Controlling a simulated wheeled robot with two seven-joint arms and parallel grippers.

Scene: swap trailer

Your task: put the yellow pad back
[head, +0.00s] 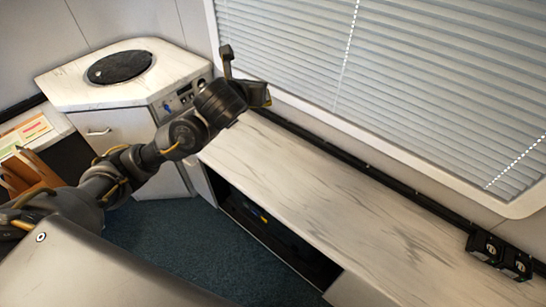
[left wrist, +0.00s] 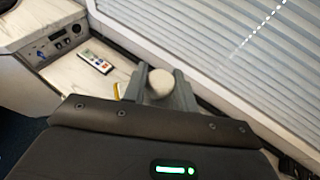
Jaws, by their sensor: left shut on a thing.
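My left gripper (head: 249,78) is over the far left end of the long white counter, in front of the window blinds. In the left wrist view its two grey fingers (left wrist: 160,84) stand either side of a pale, cream, rounded thing (left wrist: 160,82), and the gripper is shut on it. I cannot tell from its colour whether this is the yellow pad. A small yellow piece (left wrist: 117,91) shows just left of the fingers, mostly hidden by my wrist. My right gripper is in neither view.
The long counter (head: 330,205) is mostly bare. A white remote (left wrist: 95,62) lies on its left part. Black boxes with dials (head: 499,254) stand at its right end. A corner cabinet (head: 75,89) with a round black lid stands at the left. An open shelf (head: 285,240) is below the counter.

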